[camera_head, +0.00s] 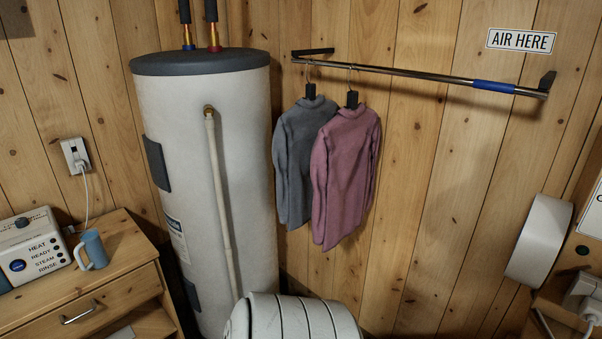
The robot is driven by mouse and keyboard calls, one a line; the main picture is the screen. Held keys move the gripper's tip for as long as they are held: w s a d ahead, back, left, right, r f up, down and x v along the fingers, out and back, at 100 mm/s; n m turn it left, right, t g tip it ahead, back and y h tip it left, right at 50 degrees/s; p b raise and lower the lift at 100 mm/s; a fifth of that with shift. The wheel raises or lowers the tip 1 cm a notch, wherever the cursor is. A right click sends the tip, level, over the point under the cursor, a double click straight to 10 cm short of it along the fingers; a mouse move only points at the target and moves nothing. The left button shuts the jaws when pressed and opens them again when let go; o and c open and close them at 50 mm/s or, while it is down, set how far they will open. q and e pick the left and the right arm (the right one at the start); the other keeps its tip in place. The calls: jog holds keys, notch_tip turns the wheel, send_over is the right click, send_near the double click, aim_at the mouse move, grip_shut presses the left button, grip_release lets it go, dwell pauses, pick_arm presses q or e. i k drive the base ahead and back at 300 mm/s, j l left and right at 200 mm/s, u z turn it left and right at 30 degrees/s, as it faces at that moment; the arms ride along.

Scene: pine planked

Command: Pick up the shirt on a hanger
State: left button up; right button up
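A pink shirt on a hanger (343,180) hangs from the left part of a metal wall rail (410,73). A grey shirt on a hanger (294,160) hangs just left of it, its right side partly covered by the pink one. Both hangers have dark blocks at the neck and hooks over the rail. Neither of my grippers shows in the head view.
A tall white water heater (240,140) stands close to the left of the shirts. A rounded, ribbed pale object (290,318) is below them. A wooden cabinet (110,262) with a blue mug (93,250) is at the left. The rail's right part, with a blue band (493,87), is free of clothes.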

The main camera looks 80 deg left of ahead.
aim_at(345, 150)
jog(key=k+l+u, duration=0.1)
jog(key=u, duration=2.15)
